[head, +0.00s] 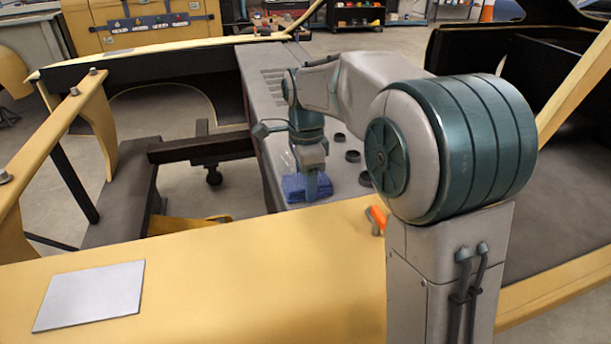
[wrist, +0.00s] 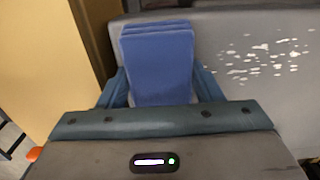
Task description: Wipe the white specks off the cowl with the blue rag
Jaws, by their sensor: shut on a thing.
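The blue rag (wrist: 158,60) is a folded block between the two fingers of my gripper (wrist: 160,85) in the wrist view. In the head view the rag (head: 299,189) is at the near end of the grey cowl (head: 335,188), below my gripper (head: 312,180). My gripper is shut on the rag. I cannot tell whether the rag presses on the cowl or hangs just above it. The white specks (wrist: 265,58) are scattered on the grey cowl to the right of the rag in the wrist view. In the head view my arm and gripper hide part of the cowl.
Several dark rings (head: 352,156) lie on the cowl right of my gripper. An orange-handled tool (head: 377,219) lies on the yellow panel (head: 240,270) nearby. A pale sheet (head: 90,296) lies at the panel's left. An open frame bay is left of the cowl.

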